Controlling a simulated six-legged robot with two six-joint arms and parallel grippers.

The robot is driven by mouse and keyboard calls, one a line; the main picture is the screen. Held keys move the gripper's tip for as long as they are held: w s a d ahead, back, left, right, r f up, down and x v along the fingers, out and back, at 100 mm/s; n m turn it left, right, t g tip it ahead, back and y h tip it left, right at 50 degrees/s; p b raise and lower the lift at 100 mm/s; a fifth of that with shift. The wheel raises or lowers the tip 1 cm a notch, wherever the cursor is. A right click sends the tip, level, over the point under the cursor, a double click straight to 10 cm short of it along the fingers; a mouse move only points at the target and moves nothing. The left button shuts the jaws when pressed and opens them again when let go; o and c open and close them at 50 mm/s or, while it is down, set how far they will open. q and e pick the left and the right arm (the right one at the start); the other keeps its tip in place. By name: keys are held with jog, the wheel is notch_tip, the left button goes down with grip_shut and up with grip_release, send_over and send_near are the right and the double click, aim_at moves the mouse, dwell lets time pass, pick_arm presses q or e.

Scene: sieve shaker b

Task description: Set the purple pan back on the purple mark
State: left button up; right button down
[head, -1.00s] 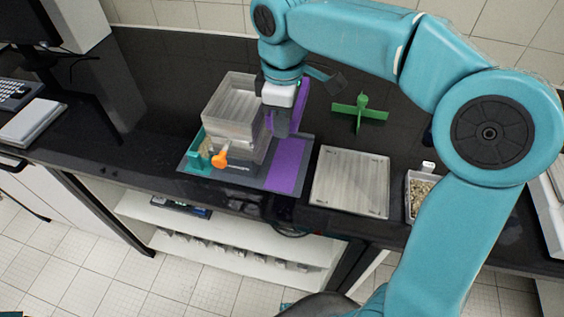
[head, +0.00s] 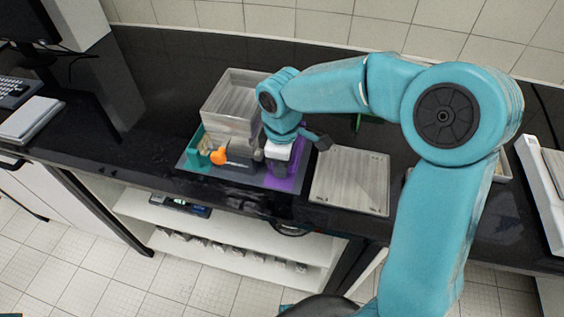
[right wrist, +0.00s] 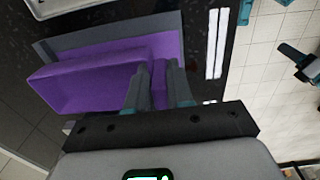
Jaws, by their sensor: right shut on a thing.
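The purple pan (right wrist: 85,88) is a shallow tray, and my right gripper (right wrist: 160,90) is shut on its side wall in the right wrist view. The purple mark (right wrist: 125,40) shows as a flat purple patch beyond the pan in the wrist view. The pan lies over or very near the mark, at a slight angle to it. I cannot tell whether it touches down. My left gripper is not in view.
A pale ribbed tray (head: 350,182) lies close on the right. The black counter's front edge is near.

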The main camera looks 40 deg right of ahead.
jog(key=shift+s+f, duration=0.1)
jog(key=shift+f+b, duration=0.45)
jog(key=shift+b, duration=0.05)
jog(key=c, duration=1)
grip_release()
jog(key=shift+r, duration=0.1)
notch_tip(320, 180, up, 13)
jog(key=p, duration=0.1)
jog(key=shift+p, duration=0.4)
jog(key=shift+s+a, duration=0.15)
